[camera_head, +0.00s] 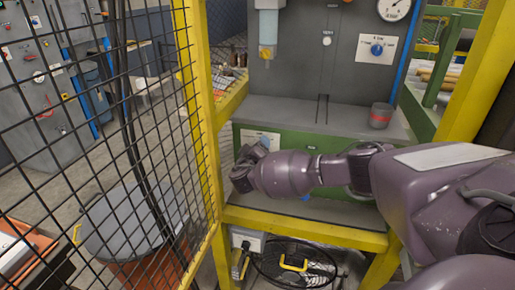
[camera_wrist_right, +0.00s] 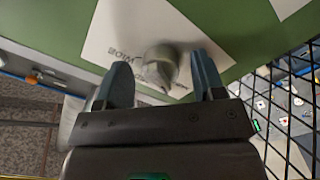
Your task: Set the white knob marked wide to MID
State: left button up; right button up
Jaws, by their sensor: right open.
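The white knob (camera_wrist_right: 160,62) sits on a pale label plate (camera_wrist_right: 112,35) on a green panel in the right wrist view. Dark lettering on the plate beside the knob looks like WIDE, seen turned; other lettering near the pointed end is too small to read. In the head view the plate (camera_head: 262,137) shows on the green front, partly behind my gripper. My right gripper (camera_wrist_right: 161,70) is open, with one blue-grey finger on each side of the knob. I cannot tell whether either finger touches it. My left gripper is not in view.
A grey shelf (camera_head: 300,112) lies above the green panel with a grey, red-banded cup (camera_head: 381,115) on it. A blue knob (camera_head: 377,49) and a gauge (camera_head: 394,8) are higher up. A yellow post (camera_head: 200,100) and black mesh stand close on the left.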

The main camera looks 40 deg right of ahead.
jog(key=c, duration=0.9)
